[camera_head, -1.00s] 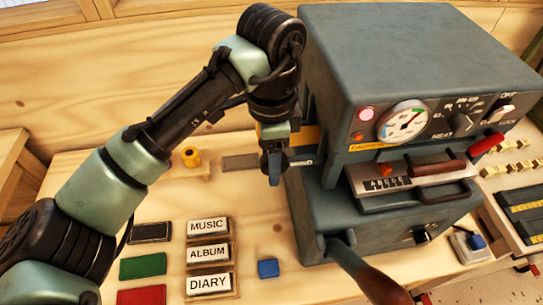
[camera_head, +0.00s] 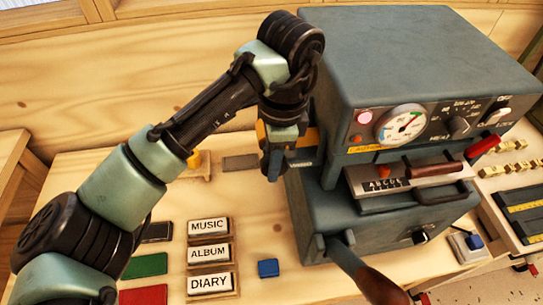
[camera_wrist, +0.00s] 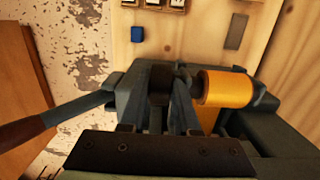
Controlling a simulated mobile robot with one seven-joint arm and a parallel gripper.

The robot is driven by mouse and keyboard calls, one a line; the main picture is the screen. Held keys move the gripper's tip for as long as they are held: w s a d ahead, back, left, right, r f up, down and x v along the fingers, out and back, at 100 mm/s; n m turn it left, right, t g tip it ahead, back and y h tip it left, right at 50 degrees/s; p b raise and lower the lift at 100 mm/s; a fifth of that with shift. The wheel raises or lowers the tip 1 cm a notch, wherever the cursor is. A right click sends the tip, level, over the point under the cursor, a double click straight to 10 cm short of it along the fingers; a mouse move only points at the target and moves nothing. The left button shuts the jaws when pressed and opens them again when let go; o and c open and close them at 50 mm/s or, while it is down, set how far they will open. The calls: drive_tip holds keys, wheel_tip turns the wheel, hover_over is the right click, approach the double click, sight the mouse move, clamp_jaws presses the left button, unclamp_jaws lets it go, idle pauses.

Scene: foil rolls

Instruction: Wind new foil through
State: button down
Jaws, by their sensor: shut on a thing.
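The dark grey foil machine (camera_head: 420,70) stands at the right in the head view, with its red-brown handled type holder (camera_head: 435,168) at the front. My gripper (camera_head: 273,167) points down beside the machine's left side. In the wrist view, my gripper (camera_wrist: 172,100) is shut on a small dark part, which looks like a knob (camera_wrist: 160,82), beside the gold foil roll (camera_wrist: 226,88). The fingers hide much of that part. A gold strip hangs below the roll. A small yellow spool (camera_head: 194,160) sits on the bench behind my arm, partly hidden.
A long lever (camera_head: 350,265) sticks out at the machine's lower front. MUSIC, ALBUM and DIARY blocks (camera_head: 209,253) and green (camera_head: 146,265) and red (camera_head: 143,295) pieces lie to the left. A blue block (camera_head: 268,267) lies between blocks and machine. Bare bench surrounds it.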

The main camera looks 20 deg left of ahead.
drive_tip(key=y+p, duration=0.1)
drive_tip(key=p, duration=0.1)
drive_tip(key=g+y+p, duration=0.1)
drive_tip(key=p, duration=0.1)
drive_tip(key=shift+d+r, duration=0.15)
drive_tip(key=shift+r, duration=0.2)
drive_tip(key=shift+f+g+y+p, duration=0.1)
drive_tip(key=shift+g+y+p, duration=0.35)
drive_tip(key=shift+p, duration=0.2)
drive_tip(key=shift+f, duration=0.25)
drive_tip(key=c, duration=0.6)
unclamp_jaws()
drive_tip(key=shift+c, duration=0.2)
drive_tip(key=shift+r, duration=0.1)
wheel_tip(320, 180, up, 10)
drive_tip(key=shift+f+p, duration=0.1)
drive_tip(key=shift+p, duration=0.5)
